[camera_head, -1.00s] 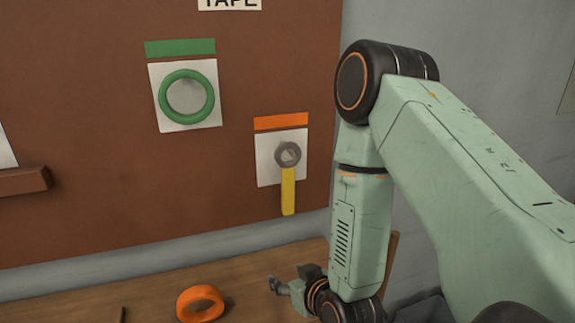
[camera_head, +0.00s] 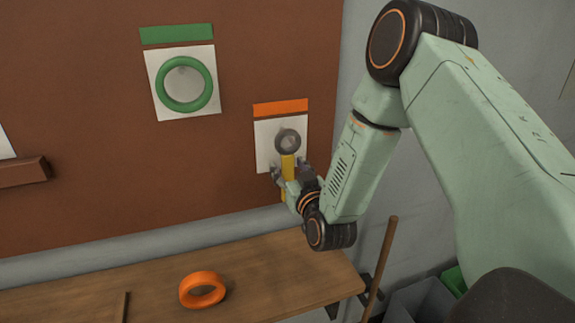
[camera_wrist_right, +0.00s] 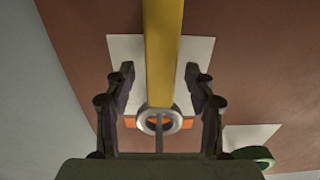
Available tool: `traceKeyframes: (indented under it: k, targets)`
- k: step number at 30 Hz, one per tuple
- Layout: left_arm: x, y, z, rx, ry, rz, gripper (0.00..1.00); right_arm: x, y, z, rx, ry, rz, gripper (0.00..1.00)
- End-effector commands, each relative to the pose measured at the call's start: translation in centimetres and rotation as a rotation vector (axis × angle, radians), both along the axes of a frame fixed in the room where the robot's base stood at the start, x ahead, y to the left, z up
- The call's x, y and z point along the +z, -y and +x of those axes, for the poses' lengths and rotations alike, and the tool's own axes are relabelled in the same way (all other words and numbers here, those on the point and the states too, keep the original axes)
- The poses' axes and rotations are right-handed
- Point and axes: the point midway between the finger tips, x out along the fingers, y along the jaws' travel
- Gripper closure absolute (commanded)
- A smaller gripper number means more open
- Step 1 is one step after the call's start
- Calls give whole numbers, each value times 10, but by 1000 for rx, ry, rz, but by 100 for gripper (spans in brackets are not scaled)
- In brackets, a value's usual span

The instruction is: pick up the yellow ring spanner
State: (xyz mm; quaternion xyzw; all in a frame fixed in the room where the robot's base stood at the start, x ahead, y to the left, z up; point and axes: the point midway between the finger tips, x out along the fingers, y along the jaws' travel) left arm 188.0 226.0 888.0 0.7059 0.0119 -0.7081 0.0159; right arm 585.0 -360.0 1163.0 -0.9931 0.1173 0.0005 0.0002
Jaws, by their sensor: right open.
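The yellow ring spanner (camera_head: 287,165) hangs upright on the brown board, with its grey ring end at the top over a white card below an orange label. Its yellow handle also shows in the right wrist view (camera_wrist_right: 161,55), running between the fingers, with the ring at the lower middle. My right gripper (camera_head: 284,175) is at the handle just below the ring, partly covering it. In the right wrist view its two fingers (camera_wrist_right: 160,88) stand apart on either side of the spanner, with gaps on both sides. My left gripper is not in view.
A green tape ring (camera_head: 186,84) hangs on a card to the left. An orange tape ring (camera_head: 202,291) lies on the wooden bench (camera_head: 258,268) below. A wooden stick (camera_head: 381,268) leans beside the bench's right end, near grey bins.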

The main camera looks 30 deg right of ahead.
Motion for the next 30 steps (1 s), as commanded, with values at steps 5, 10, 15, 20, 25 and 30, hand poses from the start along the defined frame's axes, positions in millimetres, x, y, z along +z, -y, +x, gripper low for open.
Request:
traceKeyframes:
  k: [5, 10, 15, 20, 25, 30]
  targets:
    - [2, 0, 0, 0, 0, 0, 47, -1, 3, 10, -1, -2, 0, 45]
    - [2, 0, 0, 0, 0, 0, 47, -1, 3, 10, -1, -3, 1, 45]
    - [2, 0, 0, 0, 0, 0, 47, -1, 3, 10, -1, -3, 1, 56]
    - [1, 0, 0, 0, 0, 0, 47, -1, 3, 10, -1, -2, 0, 70]
    - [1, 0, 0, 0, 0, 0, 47, -1, 3, 10, -1, -2, 0, 84]
    - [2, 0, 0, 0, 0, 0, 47, -1, 3, 10, -1, -1, 0, 99]
